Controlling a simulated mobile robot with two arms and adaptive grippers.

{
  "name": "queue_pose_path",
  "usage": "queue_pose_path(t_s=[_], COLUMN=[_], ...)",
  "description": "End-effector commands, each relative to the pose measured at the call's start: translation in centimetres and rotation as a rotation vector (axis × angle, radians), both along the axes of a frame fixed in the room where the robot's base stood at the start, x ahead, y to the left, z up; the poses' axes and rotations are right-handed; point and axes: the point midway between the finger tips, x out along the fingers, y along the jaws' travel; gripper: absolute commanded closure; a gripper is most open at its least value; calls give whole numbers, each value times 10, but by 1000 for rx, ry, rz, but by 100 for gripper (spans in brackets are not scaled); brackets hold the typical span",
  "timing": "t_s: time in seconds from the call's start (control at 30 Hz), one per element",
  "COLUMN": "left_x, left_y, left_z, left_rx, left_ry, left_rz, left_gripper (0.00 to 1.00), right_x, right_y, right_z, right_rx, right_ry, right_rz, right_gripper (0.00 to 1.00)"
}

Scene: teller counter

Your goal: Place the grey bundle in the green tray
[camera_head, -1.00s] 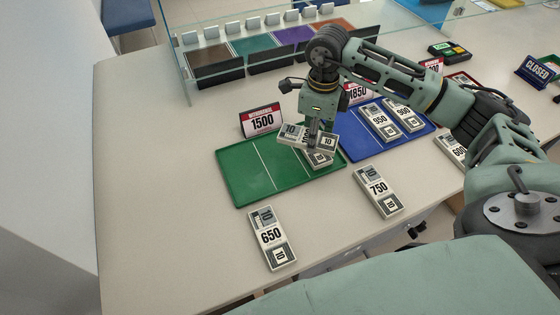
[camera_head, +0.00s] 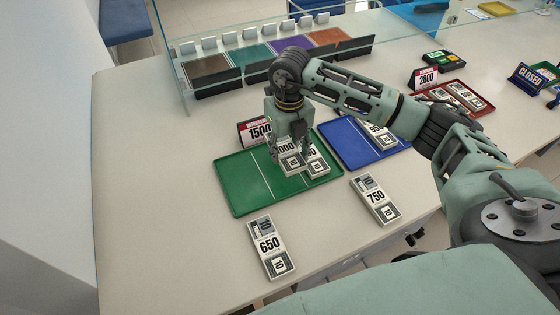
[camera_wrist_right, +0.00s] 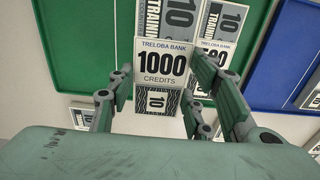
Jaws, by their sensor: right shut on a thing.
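My right gripper (camera_head: 288,150) is shut on a grey bundle (camera_head: 292,164) marked 1000. It holds the bundle over the green tray (camera_head: 236,192), near the tray's dividing line. In the right wrist view the bundle (camera_wrist_right: 162,63) shows its 1000 face between the two fingers (camera_wrist_right: 162,85). Another grey bundle (camera_head: 318,161) lies in the right part of the green tray, just right of the held one and partly hidden by it. In the right wrist view this other bundle (camera_wrist_right: 219,25) is partly behind a finger. I cannot tell the exact height of the held bundle. My left gripper is not in view.
A 1500 sign (camera_head: 256,131) stands behind the green tray. The blue tray (camera_head: 345,155) with bundles is to the right, partly under my arm. Bundles marked 650 (camera_head: 270,246) and 750 (camera_head: 375,198) lie in front on the counter. The green tray's left part is empty.

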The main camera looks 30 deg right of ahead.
Motion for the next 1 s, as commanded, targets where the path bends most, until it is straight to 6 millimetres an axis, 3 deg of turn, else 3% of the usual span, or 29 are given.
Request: queue_pose_path(t_s=[0.2,0.57,0.9,0.93,1.0], left_x=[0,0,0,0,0], left_y=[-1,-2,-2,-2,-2], left_z=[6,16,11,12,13], left_rx=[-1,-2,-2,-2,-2], left_ry=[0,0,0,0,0], left_rz=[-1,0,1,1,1], left_gripper=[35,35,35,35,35], right_x=[0,-1,0,0,0], right_y=[21,22,22,22,22], right_z=[-13,-53,-58,-58,-57], right_rx=[-1,-1,-1,-1,-1], right_ry=[0,2,-1,0,0], right_rz=[-1,-1,0,0,0], right_gripper=[81,81,81,53,47])
